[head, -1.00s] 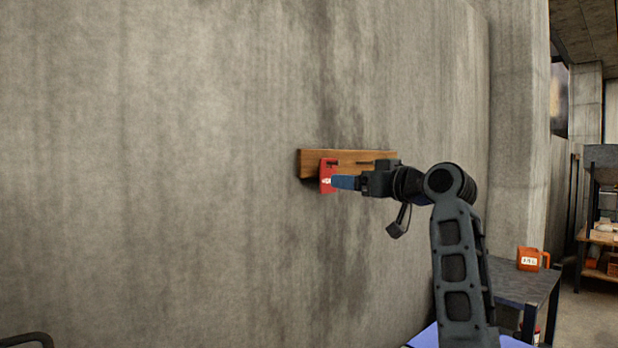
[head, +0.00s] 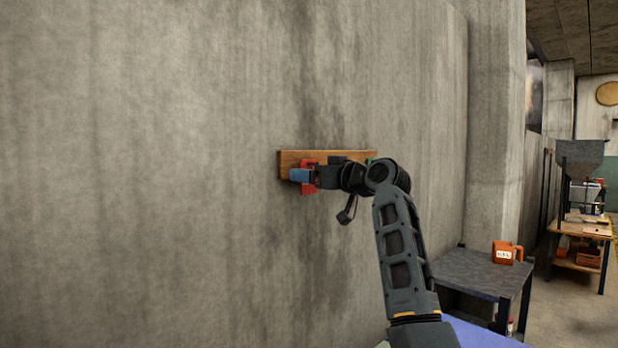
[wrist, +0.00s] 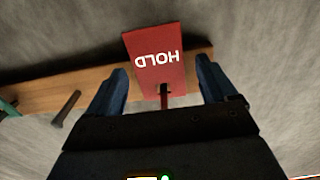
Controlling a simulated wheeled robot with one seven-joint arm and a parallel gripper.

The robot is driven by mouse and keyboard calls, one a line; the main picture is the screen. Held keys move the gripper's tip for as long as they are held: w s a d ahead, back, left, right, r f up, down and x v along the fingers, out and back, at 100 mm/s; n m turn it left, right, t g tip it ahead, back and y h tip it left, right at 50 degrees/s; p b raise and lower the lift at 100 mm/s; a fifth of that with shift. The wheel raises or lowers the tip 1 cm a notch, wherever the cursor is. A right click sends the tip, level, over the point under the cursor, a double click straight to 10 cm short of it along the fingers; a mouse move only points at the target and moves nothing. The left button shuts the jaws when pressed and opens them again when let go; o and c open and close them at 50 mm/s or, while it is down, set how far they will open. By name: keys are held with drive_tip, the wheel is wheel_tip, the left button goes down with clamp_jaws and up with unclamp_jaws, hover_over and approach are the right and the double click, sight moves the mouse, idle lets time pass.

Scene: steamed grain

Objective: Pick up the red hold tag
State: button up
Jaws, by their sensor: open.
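The red hold tag (wrist: 157,61) hangs on a wooden rail on the wall. In the wrist view its white HOLD lettering is upside down and it lies between the two blue fingers, with a gap on each side. My gripper (wrist: 160,85) is open around the tag; I see no finger touching it. In the head view my gripper (head: 299,175) is in front of the tag (head: 309,188) and hides its middle.
The wooden rail (head: 286,158) is fixed to the bare concrete wall. A grey table (head: 485,272) with an orange jug (head: 503,253) stands at right.

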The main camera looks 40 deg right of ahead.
drive_tip(key=shift+c, duration=0.4)
drive_tip(key=c, duration=1)
drive_tip(key=shift+c, duration=0.2)
drive_tip(key=shift+r, duration=0.1)
drive_tip(key=s+b, duration=0.3)
drive_tip(key=s, duration=1.5)
drive_tip(key=shift+d+r, duration=0.25)
drive_tip(key=shift+d, duration=0.05)
